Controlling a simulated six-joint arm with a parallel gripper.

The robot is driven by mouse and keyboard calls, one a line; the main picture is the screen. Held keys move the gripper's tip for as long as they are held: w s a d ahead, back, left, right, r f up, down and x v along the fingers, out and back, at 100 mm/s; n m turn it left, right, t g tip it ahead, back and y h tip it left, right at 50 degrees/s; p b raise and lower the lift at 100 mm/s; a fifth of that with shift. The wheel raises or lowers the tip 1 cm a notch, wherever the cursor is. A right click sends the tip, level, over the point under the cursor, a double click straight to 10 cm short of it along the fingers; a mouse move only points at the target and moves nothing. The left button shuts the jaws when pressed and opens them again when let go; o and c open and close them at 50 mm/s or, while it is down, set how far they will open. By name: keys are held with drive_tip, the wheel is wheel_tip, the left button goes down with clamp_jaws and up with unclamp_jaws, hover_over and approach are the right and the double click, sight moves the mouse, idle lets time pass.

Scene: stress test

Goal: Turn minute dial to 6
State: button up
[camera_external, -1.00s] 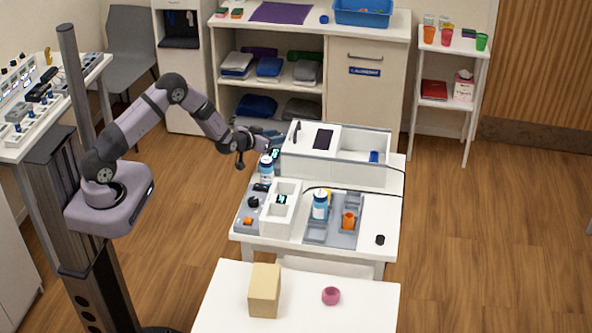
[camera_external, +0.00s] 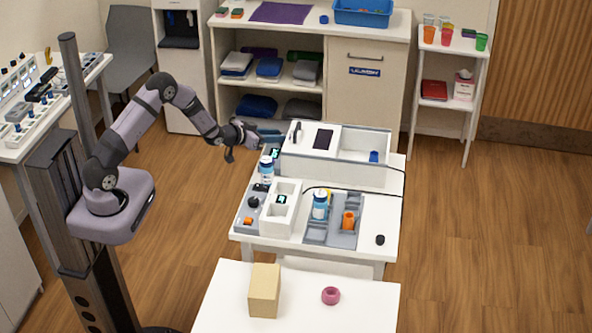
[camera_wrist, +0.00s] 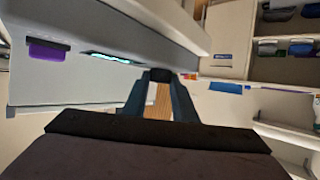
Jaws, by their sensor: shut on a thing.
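My gripper (camera_external: 260,138) is at the back left corner of the white table, beside the white machine (camera_external: 300,160). In the wrist view my gripper's two blue-grey fingers (camera_wrist: 160,78) come together on a small dark knob (camera_wrist: 160,74), which seems to be the dial; the fingers cover much of it. A lit cyan display (camera_wrist: 116,58) is on the pale panel just left of the fingertips. A small lit display (camera_external: 275,153) also shows below my gripper in the external view. I cannot read the dial's marks or the display's digits.
A grey panel with a black knob (camera_external: 253,202) and a white box (camera_external: 280,215) are nearer the front. A second bottle (camera_external: 320,205) stands in a grey tray (camera_external: 345,239). A cable crosses the table.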

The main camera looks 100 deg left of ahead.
drive_tip(key=m+h, duration=0.1)
drive_tip(key=m+t+h+p, duration=0.1)
drive_tip(key=m+t, duration=0.1)
drive_tip(key=shift+s+a+r+h+p, duration=0.15)
drive_tip(key=shift+s+a+h+p, duration=0.15)
drive_tip(key=shift+h, duration=0.1)
drive_tip(key=shift+a+m+t+h+p, duration=0.15)
drive_tip(key=shift+m+t+h+p, duration=0.5)
drive_tip(key=shift+m+h, duration=0.45)
drive_tip(key=shift+a+f+m+t+h+b, duration=0.15)
drive_tip(key=shift+m+t+h+b, duration=0.2)
drive_tip(key=shift+m+h, duration=0.4)
drive_tip(key=shift+a+f+m+t+h+b, duration=0.1)
drive_tip(key=shift+m+h+b, duration=0.3)
drive_tip(key=shift+m+h, duration=0.35)
drive_tip(key=shift+m+h+b, duration=0.3)
drive_tip(key=shift+h, duration=0.1)
drive_tip(key=shift+r+h, duration=0.2)
drive_tip(key=shift+h, duration=0.2)
drive_tip(key=o, duration=0.8)
drive_tip(key=shift+c, duration=0.2)
